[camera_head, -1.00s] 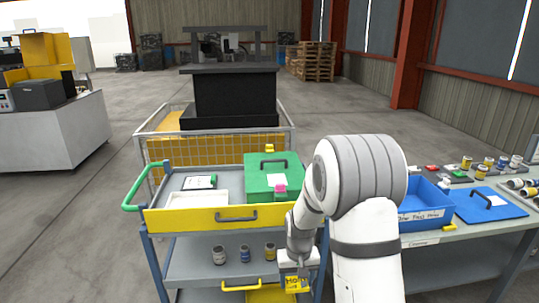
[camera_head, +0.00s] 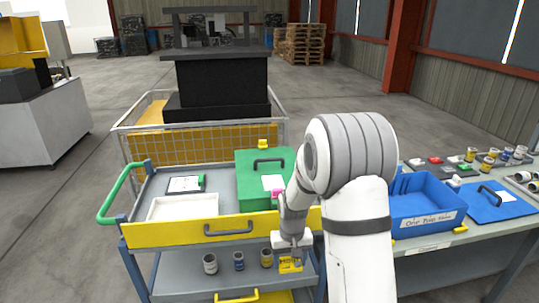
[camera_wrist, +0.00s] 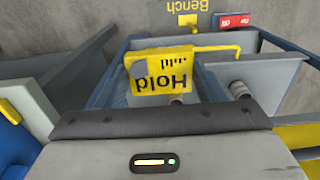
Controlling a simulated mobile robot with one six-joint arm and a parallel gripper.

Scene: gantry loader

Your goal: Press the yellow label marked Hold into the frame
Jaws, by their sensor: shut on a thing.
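The yellow label marked Hold (camera_wrist: 160,72) is held out in front of my gripper and reads upside down in the wrist view. In the head view the label (camera_head: 290,265) is small and its text is hard to read. My gripper (camera_head: 291,254) is shut on it, in front of the cart's lower shelf, right of the jars and below the yellow drawer front. A grey rounded fingertip overlaps one end of the label in the wrist view. I cannot clearly make out the frame in either view.
The cart (camera_head: 160,262) carries a green box (camera_head: 250,190) and a white tray (camera_head: 170,209) on top. Several jars (camera_head: 238,261) stand on its lower shelf. A blue bin (camera_head: 425,212) stands on the bench at right.

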